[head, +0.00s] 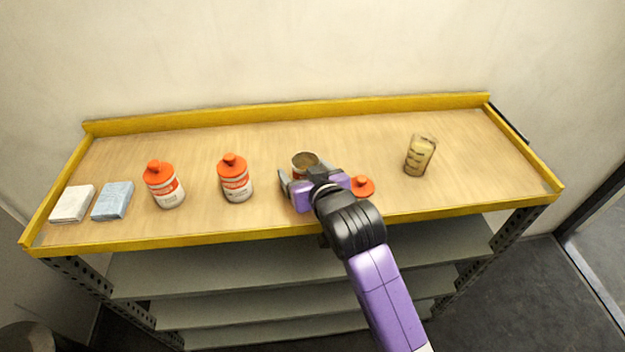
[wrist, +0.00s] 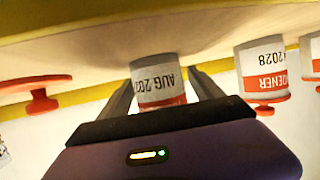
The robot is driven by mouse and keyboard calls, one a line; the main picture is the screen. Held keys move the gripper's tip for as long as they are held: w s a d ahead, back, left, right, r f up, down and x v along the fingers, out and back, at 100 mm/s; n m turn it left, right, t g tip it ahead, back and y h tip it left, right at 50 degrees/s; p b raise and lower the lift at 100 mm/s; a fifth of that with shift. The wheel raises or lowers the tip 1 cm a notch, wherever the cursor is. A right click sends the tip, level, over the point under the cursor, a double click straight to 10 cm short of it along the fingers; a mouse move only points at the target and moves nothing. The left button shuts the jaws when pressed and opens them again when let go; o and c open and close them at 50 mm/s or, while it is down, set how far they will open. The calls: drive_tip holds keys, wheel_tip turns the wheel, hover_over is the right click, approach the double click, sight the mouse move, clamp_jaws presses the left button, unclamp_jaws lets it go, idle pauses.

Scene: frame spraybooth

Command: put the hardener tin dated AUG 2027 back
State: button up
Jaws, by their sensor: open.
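An open-topped hardener tin (head: 305,160) stands on the bench, with no cap on it. In the wrist view, which is upside down, this tin (wrist: 158,78) shows a label starting "AUG 202"; the last digit is not clear. My gripper (head: 309,176) is open at this tin, and the wrist view shows its fingers (wrist: 160,90) on either side of it. I cannot tell whether they touch. A loose orange cap (head: 362,187) lies on the bench to the right of my gripper.
Two capped tins, one nearer (head: 235,178) and one farther left (head: 164,184), stand to the left. The nearer tin (wrist: 262,72) shows "2028". A white pad (head: 72,203) and blue pad (head: 113,200) lie far left. A measuring cup (head: 420,156) stands right. A yellow rim edges the bench (head: 480,150).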

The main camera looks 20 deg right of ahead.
drive_tip(key=v, duration=1.1)
drive_tip(key=shift+s+r+b, duration=0.1)
drive_tip(key=shift+s+b, duration=0.1)
drive_tip(key=shift+b, duration=0.2)
drive_tip(key=shift+s+f, duration=0.25)
drive_tip(key=shift+f, duration=0.1)
drive_tip(key=s+f+n, duration=0.1)
drive_tip(key=s+f, duration=0.5)
drive_tip(key=s, duration=0.1)
drive_tip(key=s+t+y, duration=0.1)
drive_tip(key=s, duration=2.5)
drive_tip(key=shift+r, duration=0.15)
